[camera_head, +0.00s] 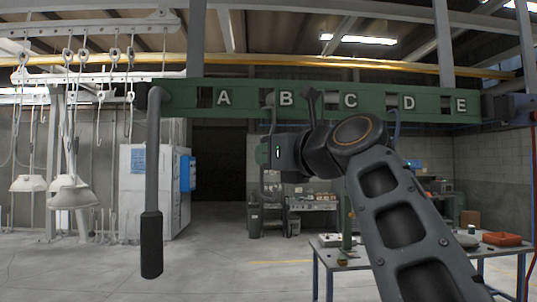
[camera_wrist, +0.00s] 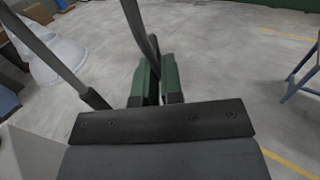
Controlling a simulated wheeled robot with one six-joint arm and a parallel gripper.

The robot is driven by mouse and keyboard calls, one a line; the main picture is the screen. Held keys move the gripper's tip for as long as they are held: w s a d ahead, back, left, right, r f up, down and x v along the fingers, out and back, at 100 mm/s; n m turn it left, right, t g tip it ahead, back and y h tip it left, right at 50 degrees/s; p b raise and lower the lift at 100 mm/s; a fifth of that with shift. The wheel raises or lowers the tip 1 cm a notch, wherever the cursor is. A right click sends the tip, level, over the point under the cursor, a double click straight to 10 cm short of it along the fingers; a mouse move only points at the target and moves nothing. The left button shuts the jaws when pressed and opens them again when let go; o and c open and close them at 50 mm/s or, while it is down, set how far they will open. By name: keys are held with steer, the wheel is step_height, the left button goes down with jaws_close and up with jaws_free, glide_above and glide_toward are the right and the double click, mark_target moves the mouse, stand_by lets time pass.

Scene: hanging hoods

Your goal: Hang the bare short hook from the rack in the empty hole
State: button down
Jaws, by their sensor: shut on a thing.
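My gripper (camera_head: 264,153), with green fingers, is shut on a grey bent rod, the short hook (camera_head: 270,183). The wrist view shows the fingers (camera_wrist: 158,85) closed around its rod (camera_wrist: 136,25). The hook stands upright just below the green rack beam (camera_head: 300,99), its upper end close to the hole beside letter B (camera_head: 286,98). I cannot tell whether its tip is in the hole. The hole beside A (camera_head: 204,97) looks dark and open. A grey hook (camera_head: 396,122) shows at the hole beside D, partly hidden behind my arm.
A long grey rod with a black grip (camera_head: 152,245) hangs at the beam's left end, and shows left of my fingers in the wrist view. White hoods (camera_head: 70,194) hang from hooks at far left. A work table (camera_head: 330,252) stands at right. Floor below is clear.

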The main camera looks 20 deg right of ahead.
steer(key=c, duration=1.2)
jaws_free()
steer(key=shift+s+d, duration=0.3)
steer(key=shift+s, duration=0.3)
steer(key=b+v, duration=0.2)
steer(key=v, duration=1)
steer(key=shift+s, duration=0.25)
